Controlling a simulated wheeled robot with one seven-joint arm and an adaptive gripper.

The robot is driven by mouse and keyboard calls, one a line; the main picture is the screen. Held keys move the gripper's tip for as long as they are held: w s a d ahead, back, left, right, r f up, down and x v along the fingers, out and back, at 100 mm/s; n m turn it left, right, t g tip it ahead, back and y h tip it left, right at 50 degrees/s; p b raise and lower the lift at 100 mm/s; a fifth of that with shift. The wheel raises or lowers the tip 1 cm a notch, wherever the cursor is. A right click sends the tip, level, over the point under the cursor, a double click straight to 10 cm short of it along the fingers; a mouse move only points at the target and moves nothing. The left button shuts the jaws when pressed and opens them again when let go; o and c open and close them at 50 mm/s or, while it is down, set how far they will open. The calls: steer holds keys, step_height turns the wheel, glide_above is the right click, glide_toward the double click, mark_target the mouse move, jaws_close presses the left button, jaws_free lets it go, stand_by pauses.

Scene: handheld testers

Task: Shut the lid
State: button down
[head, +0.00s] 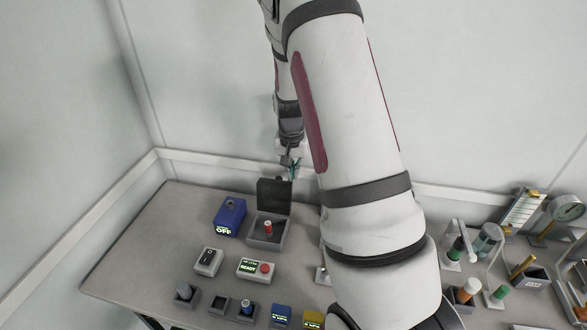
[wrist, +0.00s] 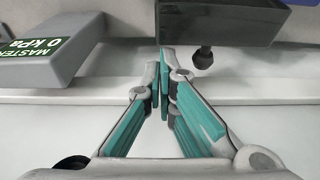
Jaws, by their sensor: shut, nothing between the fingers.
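In the head view a small grey box (head: 262,239) stands at the back of the table with its dark lid (head: 274,196) raised upright. A red-topped piece (head: 268,228) stands inside the box. My gripper (head: 289,166) is just above the lid's top edge; whether it touches the lid cannot be told. In the wrist view my gripper (wrist: 164,72) has its teal-padded fingers together at the tips, with nothing between them. A dark box-shaped part (wrist: 215,20) lies just beyond the tips there; I cannot tell whether it is the lid.
A blue OFF box (head: 229,216) stands left of the grey box. A MASTER display (wrist: 45,45) is at upper left in the wrist view. My arm hides the table's middle.

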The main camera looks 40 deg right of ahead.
steer(key=shift+a+r, duration=0.1)
steer(key=shift+s+a+r+h, duration=0.15)
steer(key=shift+s+a+h, duration=0.05)
steer(key=shift+s+h, duration=0.1)
